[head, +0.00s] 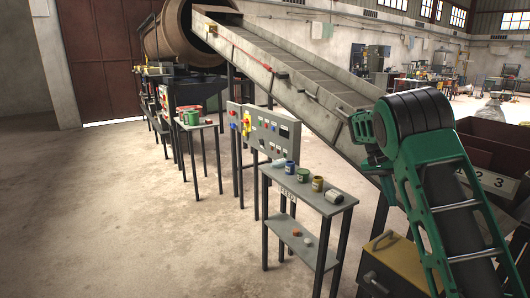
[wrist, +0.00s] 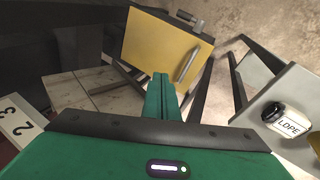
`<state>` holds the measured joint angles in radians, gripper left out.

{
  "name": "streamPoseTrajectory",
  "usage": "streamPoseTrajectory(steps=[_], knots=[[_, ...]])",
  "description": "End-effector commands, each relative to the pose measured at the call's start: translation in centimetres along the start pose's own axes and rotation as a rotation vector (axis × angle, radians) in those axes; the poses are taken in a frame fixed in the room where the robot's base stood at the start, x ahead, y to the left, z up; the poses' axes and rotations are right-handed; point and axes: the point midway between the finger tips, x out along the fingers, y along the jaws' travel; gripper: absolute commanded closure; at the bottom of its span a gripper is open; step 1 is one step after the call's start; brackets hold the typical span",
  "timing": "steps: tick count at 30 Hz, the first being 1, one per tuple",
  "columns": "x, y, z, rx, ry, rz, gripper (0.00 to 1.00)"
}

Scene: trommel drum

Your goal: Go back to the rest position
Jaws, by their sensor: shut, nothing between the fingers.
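My gripper (wrist: 161,76) shows in the wrist view with its two green fingers together and nothing between them. Beyond the fingertips, and apart from them, is the yellow-topped box (wrist: 160,48) with a metal handle. My green and black arm rises at the right of the head view, bent at a black joint, in front of the conveyor. The fingers cannot be made out clearly there.
The yellow box (head: 398,262) stands below my arm. Dark numbered bins (head: 490,150) are at right. The inclined conveyor (head: 290,70) runs behind. Open floor lies left.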

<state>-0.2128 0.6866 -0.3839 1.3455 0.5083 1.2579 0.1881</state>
Motion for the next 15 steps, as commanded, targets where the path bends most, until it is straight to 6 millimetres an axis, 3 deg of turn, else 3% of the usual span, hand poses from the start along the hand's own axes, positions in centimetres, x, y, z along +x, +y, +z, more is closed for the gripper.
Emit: streamPoseTrajectory(steps=[1,6,15], knots=[[-0.4,2.3,0.5,0.0,-0.014,-0.017,1.0],[-1.0,8.6,2.8,-0.011,-0.055,-0.067,1.0],[-1.1,18.0,9.3,-0.05,-0.102,-0.166,1.0]])
